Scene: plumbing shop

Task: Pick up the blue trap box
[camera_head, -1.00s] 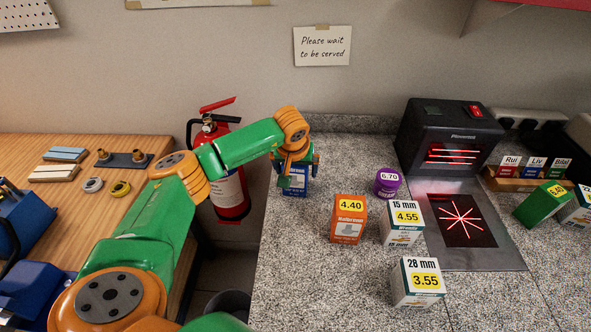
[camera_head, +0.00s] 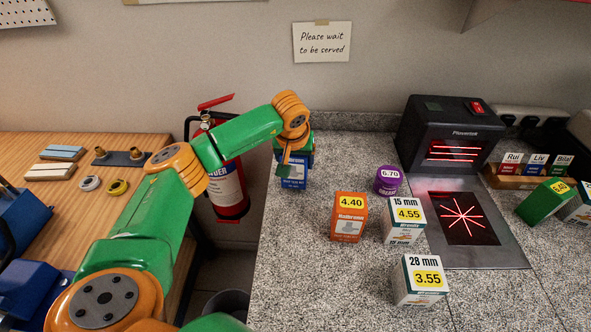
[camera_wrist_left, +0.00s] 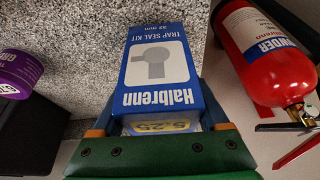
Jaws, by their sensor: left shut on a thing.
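The blue trap box (camera_head: 293,174) is at the far left of the grey counter, near the back wall. In the left wrist view the blue box (camera_wrist_left: 158,75) shows its "Trap Seal Kit" face, with a yellow label partly hidden by my gripper. My left gripper (camera_head: 295,158) comes over it from above. In the left wrist view my left gripper (camera_wrist_left: 160,125) is shut on the box, with a finger on each side. I cannot tell whether the box is clear of the counter. My right gripper is not in view.
An orange box (camera_head: 348,218), a purple tub (camera_head: 388,181), a 15 mm box (camera_head: 404,221) and a 28 mm box (camera_head: 419,281) stand to the right on the counter. A scanner (camera_head: 450,137) is beyond them. A fire extinguisher (camera_head: 228,185) stands left of the counter.

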